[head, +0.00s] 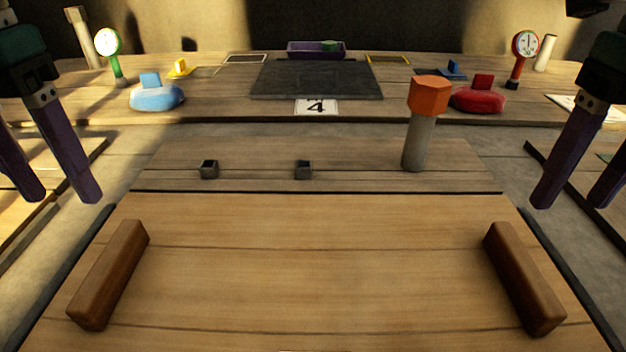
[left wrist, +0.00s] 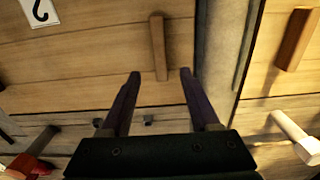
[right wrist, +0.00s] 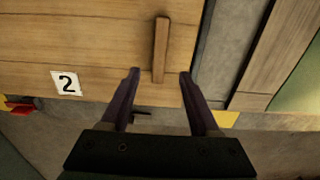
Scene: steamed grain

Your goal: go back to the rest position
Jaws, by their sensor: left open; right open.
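My left gripper (head: 62,200) hangs at the left edge of the head view, its two purple fingers apart and empty. In the left wrist view its fingers (left wrist: 158,78) are spread above a wooden board with a brown bar handle beyond them. My right gripper (head: 566,205) hangs at the right edge of the head view, also open and empty. In the right wrist view its fingers (right wrist: 158,76) are spread near another brown bar handle. Neither gripper touches anything that I can see.
A wooden board with a left bar (head: 110,275) and a right bar (head: 523,278) lies in front. Behind it stand an orange-topped post (head: 418,140), a blue dome (head: 157,97), a red dome (head: 478,99), a dark plate (head: 316,80) and two dials. The board's middle is clear.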

